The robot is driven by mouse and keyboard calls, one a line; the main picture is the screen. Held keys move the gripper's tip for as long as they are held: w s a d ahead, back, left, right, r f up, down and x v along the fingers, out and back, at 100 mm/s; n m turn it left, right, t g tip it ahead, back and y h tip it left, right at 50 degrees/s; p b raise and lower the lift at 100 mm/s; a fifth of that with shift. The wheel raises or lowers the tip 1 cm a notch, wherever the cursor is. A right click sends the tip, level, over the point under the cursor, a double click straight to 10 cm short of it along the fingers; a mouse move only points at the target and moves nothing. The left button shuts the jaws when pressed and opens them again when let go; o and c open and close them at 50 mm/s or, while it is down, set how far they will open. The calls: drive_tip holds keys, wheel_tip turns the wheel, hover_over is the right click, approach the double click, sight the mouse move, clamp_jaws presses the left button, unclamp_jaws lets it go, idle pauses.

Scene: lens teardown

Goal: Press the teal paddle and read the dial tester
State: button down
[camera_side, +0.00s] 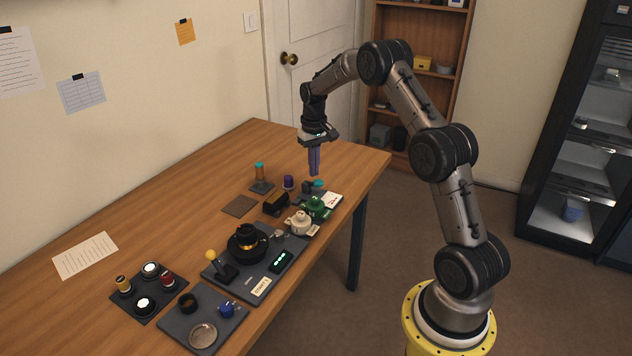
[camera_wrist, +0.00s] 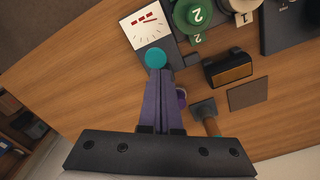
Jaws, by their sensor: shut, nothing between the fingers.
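The dial tester is a dark base with a white dial face (camera_wrist: 146,26), which also shows in the side view (camera_side: 332,200). The face has red marks near its top; the needle's reading is too small to tell. The round teal paddle (camera_wrist: 155,58) sits at the tester's near end in the wrist view, and it also shows in the side view (camera_side: 318,183). My gripper (camera_side: 314,175) points straight down with its purple fingers together and empty. In the wrist view its fingertips (camera_wrist: 160,72) appear right at the paddle's edge. I cannot tell whether they touch it.
A green part marked 2 (camera_wrist: 193,14) stands beside the tester. A black block with an amber face (camera_wrist: 228,70), a brown mat (camera_wrist: 248,94), a teal-topped post (camera_side: 260,174) and a purple knob (camera_side: 288,182) are close by. Dark trays (camera_side: 223,310) with parts fill the table's front.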

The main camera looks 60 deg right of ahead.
drive_tip(key=shift+f, duration=0.2)
drive_tip(key=shift+f, duration=1.45)
drive_tip(key=shift+r, duration=0.1)
idle(0.3)
drive_tip(key=shift+r, duration=3.65)
